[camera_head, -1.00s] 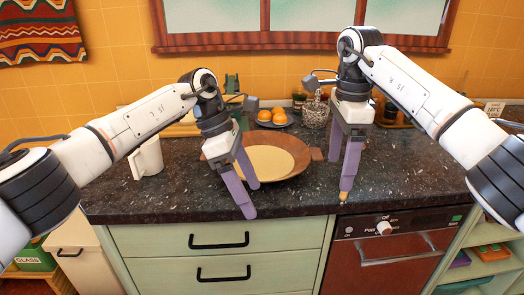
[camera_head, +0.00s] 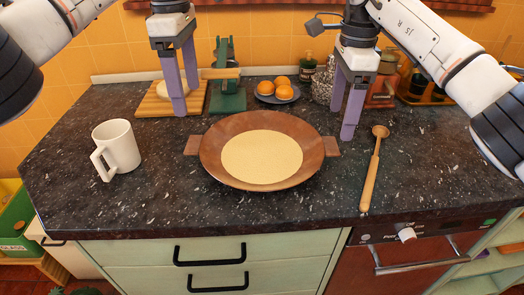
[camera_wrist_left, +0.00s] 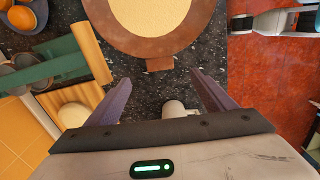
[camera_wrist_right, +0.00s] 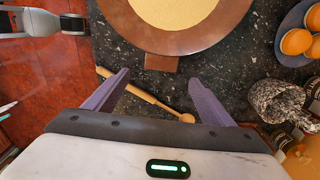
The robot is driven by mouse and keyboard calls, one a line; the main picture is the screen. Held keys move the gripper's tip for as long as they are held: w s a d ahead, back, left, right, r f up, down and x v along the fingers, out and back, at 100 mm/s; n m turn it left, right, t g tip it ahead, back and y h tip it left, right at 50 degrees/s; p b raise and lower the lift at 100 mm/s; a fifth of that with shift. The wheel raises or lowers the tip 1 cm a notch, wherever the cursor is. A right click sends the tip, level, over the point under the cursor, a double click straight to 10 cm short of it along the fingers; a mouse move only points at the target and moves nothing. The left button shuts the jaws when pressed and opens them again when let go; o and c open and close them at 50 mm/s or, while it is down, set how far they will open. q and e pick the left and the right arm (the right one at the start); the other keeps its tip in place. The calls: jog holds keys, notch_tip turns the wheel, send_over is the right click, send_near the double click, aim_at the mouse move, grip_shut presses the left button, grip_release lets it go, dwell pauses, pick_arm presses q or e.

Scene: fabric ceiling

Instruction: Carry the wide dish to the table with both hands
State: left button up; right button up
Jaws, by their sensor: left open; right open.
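The wide dish (camera_head: 222,134) is a round brown dish with a pale inside and a small handle on each side. It stands on the dark speckled counter (camera_head: 300,205). My left gripper (camera_head: 186,108) is open and empty, above and behind the left handle (camera_head: 192,145). My right gripper (camera_head: 342,125) is open and empty, above and near the right handle (camera_head: 332,146). In the left wrist view a handle (camera_wrist_left: 160,64) shows beyond the open fingers. The right wrist view likewise shows a handle (camera_wrist_right: 161,62) ahead of the fingers. No table is recognisable.
A white mug (camera_head: 118,146) stands left of the dish. A wooden spoon (camera_head: 373,170) lies to its right. Behind are a plate of oranges (camera_head: 276,90), a green scale-like object (camera_head: 226,95), a cutting board (camera_head: 152,104) and a speckled pot (camera_head: 322,88). The front counter strip is clear.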

aim_at(197, 143)
pick_arm(q)
notch_tip(197, 143, down, 15)
jog(key=shift+w+f, duration=0.1)
pick_arm(e)
notch_tip(197, 143, down, 10)
jog(key=shift+w+f, duration=0.1)
pick_arm(q)
jog(key=c, duration=2)
pick_arm(e)
jog(key=c, duration=2)
pick_arm(q)
grip_shut()
pick_arm(e)
grip_shut()
